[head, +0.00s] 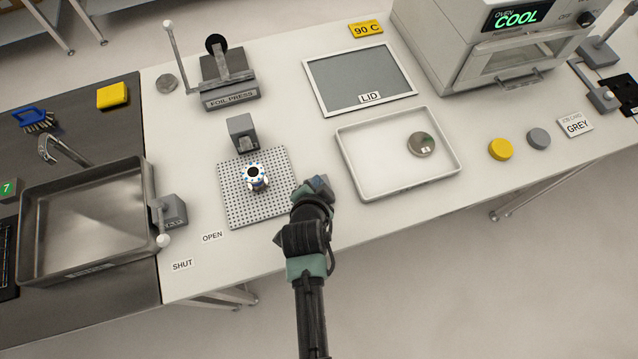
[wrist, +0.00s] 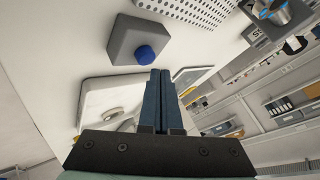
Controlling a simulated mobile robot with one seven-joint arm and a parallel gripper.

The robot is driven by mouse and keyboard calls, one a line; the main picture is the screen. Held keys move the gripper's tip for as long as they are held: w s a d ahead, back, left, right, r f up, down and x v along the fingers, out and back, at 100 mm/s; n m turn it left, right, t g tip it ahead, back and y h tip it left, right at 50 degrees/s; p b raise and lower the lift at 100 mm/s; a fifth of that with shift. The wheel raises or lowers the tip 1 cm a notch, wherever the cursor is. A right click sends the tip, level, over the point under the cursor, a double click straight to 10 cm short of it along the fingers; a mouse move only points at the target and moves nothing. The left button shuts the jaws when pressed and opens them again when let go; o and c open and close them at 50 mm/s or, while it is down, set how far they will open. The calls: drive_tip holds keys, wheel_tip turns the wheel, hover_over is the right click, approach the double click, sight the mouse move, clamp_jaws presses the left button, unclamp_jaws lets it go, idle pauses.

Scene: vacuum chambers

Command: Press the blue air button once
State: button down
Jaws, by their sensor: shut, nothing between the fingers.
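The blue air button (wrist: 145,53) is a small round cap on a grey box (wrist: 126,40), seen in the wrist view. My gripper (wrist: 160,75) is shut and empty, its two dark blue fingers side by side. In that view the fingertips are just below and right of the button, with a small gap in the picture; the depth between them is hard to judge. In the head view my gripper (head: 318,184) is at the bench's front, between the perforated plate and the tray. There my wrist and fingers largely cover the button and its box, so I cannot tell them apart clearly.
A perforated plate (head: 232,208) carries a small metal chamber (head: 257,178) left of my gripper. A pale tray (head: 352,178) with a metal disc (head: 421,145) lies to the right. A grey valve box (head: 174,211) with a lever stands farther left.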

drive_tip(key=shift+f+b, duration=0.35)
drive_tip(key=shift+f, duration=0.05)
drive_tip(key=shift+f+b, duration=0.5)
drive_tip(key=shift+f, duration=0.1)
idle(0.6)
idle(0.3)
drive_tip(key=shift+r+p, duration=0.9)
drive_tip(key=shift+r, duration=0.1)
wheel_tip(320, 180, up, 5)
drive_tip(key=p, duration=0.4)
idle(0.6)
